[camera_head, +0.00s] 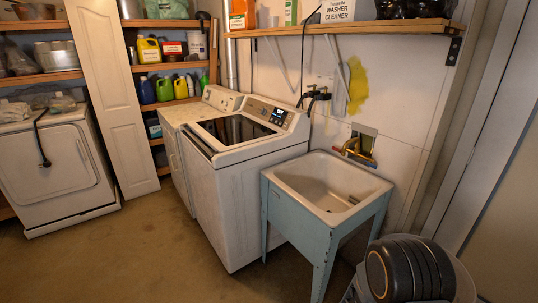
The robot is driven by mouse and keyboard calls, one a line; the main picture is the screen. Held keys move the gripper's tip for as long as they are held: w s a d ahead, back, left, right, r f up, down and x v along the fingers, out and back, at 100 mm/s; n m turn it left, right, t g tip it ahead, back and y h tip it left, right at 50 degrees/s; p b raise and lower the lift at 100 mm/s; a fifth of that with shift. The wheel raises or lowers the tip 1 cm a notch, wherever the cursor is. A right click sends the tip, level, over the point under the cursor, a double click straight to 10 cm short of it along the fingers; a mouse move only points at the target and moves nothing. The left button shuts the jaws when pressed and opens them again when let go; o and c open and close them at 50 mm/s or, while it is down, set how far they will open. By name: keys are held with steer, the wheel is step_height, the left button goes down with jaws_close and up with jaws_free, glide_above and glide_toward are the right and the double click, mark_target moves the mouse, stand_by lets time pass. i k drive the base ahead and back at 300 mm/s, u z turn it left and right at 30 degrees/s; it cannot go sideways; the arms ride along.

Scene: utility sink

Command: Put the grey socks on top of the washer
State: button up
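The white washer (250,152) stands in the middle of the view, with a dark glass lid (235,130) and a control panel (268,112) at its back. Its top looks clear. I cannot make out any grey socks in this view. My gripper is not in view.
A blue-framed utility sink (325,190) stands right of the washer, with a brass tap (355,150) behind it. A dark ribbed round object (405,268) sits in a grey bin (462,280) at the lower right. A shelf (360,27) hangs above. The floor (130,250) in front is clear.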

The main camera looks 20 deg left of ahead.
mark_target(234, 130)
steer(key=u, duration=2.45)
steer(key=i, duration=4.9)
steer(key=z, duration=2.45)
